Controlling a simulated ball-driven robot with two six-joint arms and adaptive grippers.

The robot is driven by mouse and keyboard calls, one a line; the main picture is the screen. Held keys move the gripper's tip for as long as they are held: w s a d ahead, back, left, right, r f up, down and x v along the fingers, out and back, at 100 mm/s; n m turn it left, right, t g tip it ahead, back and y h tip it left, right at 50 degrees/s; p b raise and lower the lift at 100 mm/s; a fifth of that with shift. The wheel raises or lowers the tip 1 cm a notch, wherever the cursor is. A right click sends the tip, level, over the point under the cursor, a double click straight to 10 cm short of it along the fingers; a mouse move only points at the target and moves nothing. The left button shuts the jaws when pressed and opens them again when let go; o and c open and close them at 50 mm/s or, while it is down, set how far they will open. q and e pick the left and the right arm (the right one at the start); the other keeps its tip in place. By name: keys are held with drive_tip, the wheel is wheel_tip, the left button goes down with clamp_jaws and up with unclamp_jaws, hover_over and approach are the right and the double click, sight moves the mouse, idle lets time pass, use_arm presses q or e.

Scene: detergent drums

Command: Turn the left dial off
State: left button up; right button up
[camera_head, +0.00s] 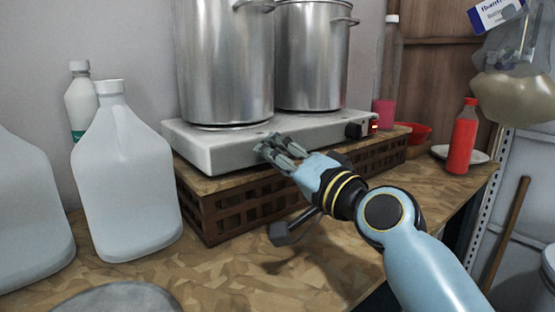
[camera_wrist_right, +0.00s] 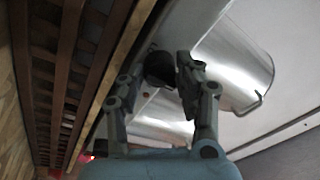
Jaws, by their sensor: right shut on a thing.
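A white two-burner hot plate (camera_head: 215,150) carries two steel pots. My right gripper (camera_head: 270,150) is at its front face, left of the middle, with its fingers pointing at the panel. In the right wrist view a dark round dial (camera_wrist_right: 159,68) lies between the fingertips (camera_wrist_right: 158,80), and the gripper is shut on it. This left dial is hidden by the fingers in the head view, so its setting cannot be read. The right dial (camera_head: 354,130) is dark and uncovered, beside a small red light (camera_head: 374,125). My left gripper is not in view.
The hot plate stands on a brown slatted crate (camera_head: 215,212) on a wooden counter (camera_head: 150,270). White jugs (camera_head: 125,180) stand at left. A red bottle (camera_head: 463,140) and a red bowl (camera_head: 418,133) are at right. The counter in front is mostly clear.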

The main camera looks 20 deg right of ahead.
drive_tip(key=shift+f, duration=0.15)
drive_tip(key=o, duration=1.2)
drive_tip(key=shift+c, duration=0.2)
drive_tip(key=r+v, duration=0.1)
drive_tip(key=v, duration=1.1)
drive_tip(key=shift+f, duration=0.45)
